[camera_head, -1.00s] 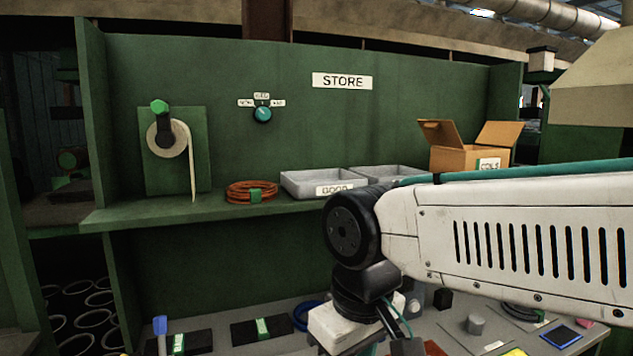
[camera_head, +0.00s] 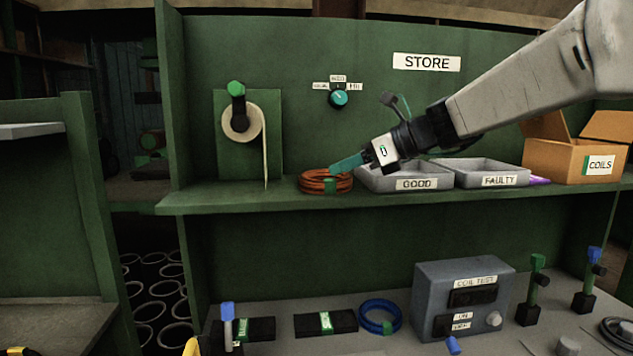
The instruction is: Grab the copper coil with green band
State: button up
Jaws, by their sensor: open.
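The copper coil (camera_head: 312,183) lies flat on the green shelf, left of the tray labelled GOOD. Its green band (camera_head: 330,186) faces the front. My gripper (camera_head: 345,164) reaches in from the upper right, with its teal finger just above the right part of the coil. The gripper is open and holds nothing. Only one finger shows clearly; whether it touches the coil cannot be told.
The GOOD tray (camera_head: 380,182) sits close right of the coil, under my gripper. The FAULTY tray (camera_head: 487,176) and a COILS box (camera_head: 572,160) stand farther right. A tape roll (camera_head: 241,123) hangs at left. Below, a blue coil (camera_head: 378,315) lies beside a coil tester (camera_head: 440,298).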

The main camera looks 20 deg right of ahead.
aim_at(322, 180)
jog(key=x, duration=0.7)
jog(key=shift+w+d+f, duration=0.1)
jog(key=shift+d+f, duration=0.1)
grip_shut()
